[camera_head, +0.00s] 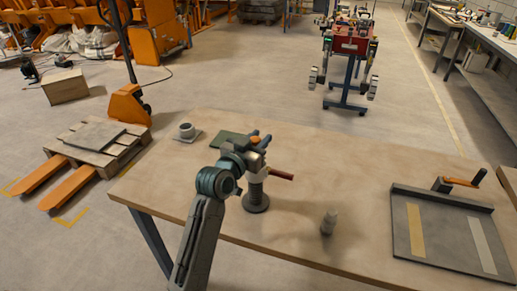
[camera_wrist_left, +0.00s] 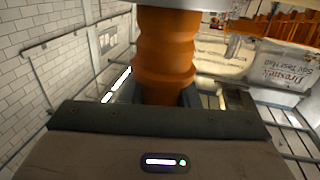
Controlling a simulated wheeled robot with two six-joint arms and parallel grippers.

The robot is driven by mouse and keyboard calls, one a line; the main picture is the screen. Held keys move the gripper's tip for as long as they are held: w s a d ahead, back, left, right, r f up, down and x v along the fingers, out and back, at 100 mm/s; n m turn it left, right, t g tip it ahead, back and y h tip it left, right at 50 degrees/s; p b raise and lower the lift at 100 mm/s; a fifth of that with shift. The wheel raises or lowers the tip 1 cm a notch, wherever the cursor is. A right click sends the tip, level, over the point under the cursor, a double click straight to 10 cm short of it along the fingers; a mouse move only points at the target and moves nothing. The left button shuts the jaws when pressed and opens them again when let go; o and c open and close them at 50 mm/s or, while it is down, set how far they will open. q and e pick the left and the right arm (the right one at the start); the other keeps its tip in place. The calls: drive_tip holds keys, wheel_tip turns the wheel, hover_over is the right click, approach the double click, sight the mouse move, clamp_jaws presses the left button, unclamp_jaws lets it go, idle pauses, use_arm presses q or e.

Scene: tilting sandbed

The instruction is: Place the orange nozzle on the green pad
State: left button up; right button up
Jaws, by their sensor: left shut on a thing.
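My left gripper (camera_head: 257,147) is in the middle-left of the head view, above the table. It is shut on the orange nozzle (camera_head: 255,139), of which only a small part shows there. In the left wrist view the nozzle (camera_wrist_left: 167,52) is a ribbed orange piece between the fingers, its upper part cut by the frame. The dark green pad (camera_head: 226,138) lies flat on the table behind and to the left of the gripper, partly hidden by it. My right gripper is out of view.
A grey post on a round base (camera_head: 256,200) with a red-brown handle (camera_head: 282,174) stands just below my gripper. A grey cup-like piece (camera_head: 186,131) sits left of the pad.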

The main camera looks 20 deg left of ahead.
use_arm(q)
drive_tip(key=shift+f+p, duration=0.3)
drive_tip(key=shift+f, duration=1.25)
drive_tip(key=shift+f, duration=0.2)
drive_tip(key=o, duration=1)
